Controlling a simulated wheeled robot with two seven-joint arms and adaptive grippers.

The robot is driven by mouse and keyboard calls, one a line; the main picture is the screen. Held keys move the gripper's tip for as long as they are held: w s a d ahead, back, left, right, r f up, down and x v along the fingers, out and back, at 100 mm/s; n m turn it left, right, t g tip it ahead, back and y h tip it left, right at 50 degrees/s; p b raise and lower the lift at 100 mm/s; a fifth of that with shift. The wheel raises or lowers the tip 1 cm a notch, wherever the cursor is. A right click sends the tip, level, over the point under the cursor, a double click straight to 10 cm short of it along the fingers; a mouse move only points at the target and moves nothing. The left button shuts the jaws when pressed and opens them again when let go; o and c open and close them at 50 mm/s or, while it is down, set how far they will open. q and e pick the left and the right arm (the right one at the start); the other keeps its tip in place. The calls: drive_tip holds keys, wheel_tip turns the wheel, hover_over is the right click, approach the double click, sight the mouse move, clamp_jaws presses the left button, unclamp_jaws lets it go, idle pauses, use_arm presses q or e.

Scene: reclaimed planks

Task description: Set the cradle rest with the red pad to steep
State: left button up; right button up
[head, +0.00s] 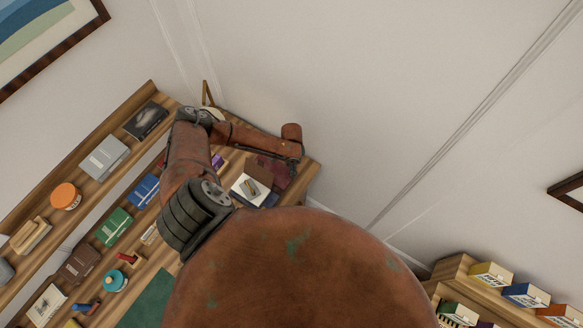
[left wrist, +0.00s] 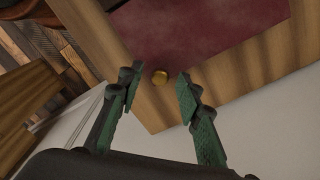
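In the head view the dark red surface (head: 278,170) lies at the right end of the shelf, partly behind my arm. My left gripper's fingers are hidden there. My right gripper is not in view.
The wooden shelf unit (head: 105,208) holds several books, jars and small items. A white block (head: 241,190) with a brown piece stands beside the red surface. A wall rises behind. Another shelf (head: 453,270) with several boxes is at the lower right.

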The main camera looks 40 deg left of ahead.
use_arm(q)
clamp_jaws()
idle(0.6)
